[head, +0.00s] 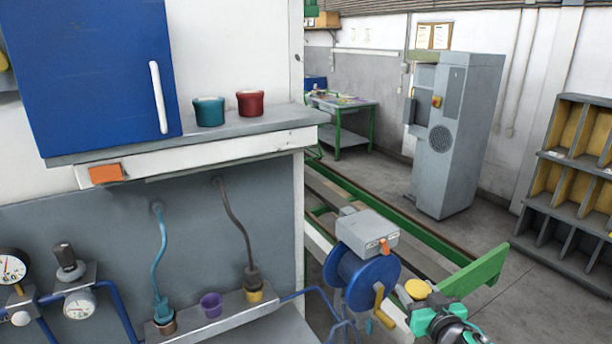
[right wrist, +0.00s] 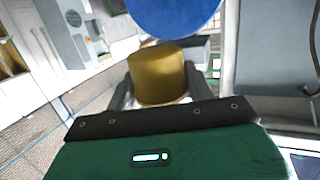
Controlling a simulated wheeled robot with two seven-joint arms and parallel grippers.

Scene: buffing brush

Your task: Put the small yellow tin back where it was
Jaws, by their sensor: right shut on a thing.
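The small yellow tin (head: 418,288) is at the lower right of the head view, held upright or nearly so in my right gripper (head: 420,302). In the right wrist view the tin (right wrist: 157,75) sits between the two dark fingers of the right gripper (right wrist: 158,88), which is shut on it. The tin is in the air, to the right of the blue reel and apart from the wall shelf. A teal tin (head: 209,112) and a dark red tin (head: 250,104) stand on the grey shelf (head: 285,121). My left gripper is not in view.
A blue cabinet (head: 95,75) hangs above the shelf's left part. Below, a ledge (head: 232,311) holds a purple cup (head: 211,305) and two corded fittings. A blue reel (head: 360,282) with a grey box (head: 367,234) stands between the ledge and my right gripper. The shelf's right end is clear.

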